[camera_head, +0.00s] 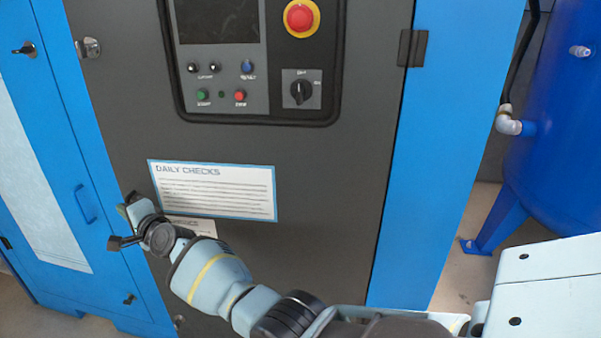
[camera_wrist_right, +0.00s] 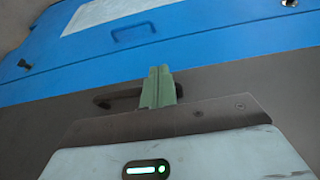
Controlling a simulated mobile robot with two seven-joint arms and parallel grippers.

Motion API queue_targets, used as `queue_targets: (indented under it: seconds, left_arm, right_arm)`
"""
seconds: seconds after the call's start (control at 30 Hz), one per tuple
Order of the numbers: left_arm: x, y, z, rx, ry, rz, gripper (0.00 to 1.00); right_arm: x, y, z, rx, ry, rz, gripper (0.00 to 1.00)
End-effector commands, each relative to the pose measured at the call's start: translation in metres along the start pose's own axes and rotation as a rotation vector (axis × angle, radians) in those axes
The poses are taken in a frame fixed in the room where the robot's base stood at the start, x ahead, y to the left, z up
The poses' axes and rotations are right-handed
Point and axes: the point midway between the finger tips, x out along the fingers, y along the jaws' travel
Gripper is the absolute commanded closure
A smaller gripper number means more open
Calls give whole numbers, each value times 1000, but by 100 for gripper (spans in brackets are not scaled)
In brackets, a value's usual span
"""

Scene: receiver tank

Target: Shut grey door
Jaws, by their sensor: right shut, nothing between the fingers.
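The grey door (camera_head: 310,160) is the dark panel in the middle of the head view, with a hinge (camera_head: 412,48) on its right edge. Its left edge lies close along the blue frame; I cannot tell if a small gap is left. A dark handle (camera_head: 122,242) shows at that edge, and also in the right wrist view (camera_wrist_right: 110,97). My right gripper (camera_head: 131,203) is at the door's left edge beside the handle. Its pale green fingers (camera_wrist_right: 158,86) are together and empty, partly covering the handle; contact is unclear. My left gripper is out of view.
The door carries a control panel (camera_head: 262,107) with a red stop button (camera_head: 301,17) and a daily checks sheet (camera_head: 213,190). A blue cabinet door (camera_head: 85,245) with a handle stands to the left. A blue tank (camera_head: 555,120) stands to the right.

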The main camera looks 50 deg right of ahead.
Motion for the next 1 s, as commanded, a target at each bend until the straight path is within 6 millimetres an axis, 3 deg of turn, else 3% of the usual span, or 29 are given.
queue_targets:
  seconds: [0.1, 0.33, 1.0]
  left_arm:
    - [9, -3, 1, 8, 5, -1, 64]
    - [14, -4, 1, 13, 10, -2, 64]
    - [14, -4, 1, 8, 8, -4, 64]
  right_arm:
    - [9, 3, -16, 2, 35, 1, 100]
    - [17, 1, -34, 1, 71, 1, 100]
    - [17, -1, -37, 1, 82, -1, 100]
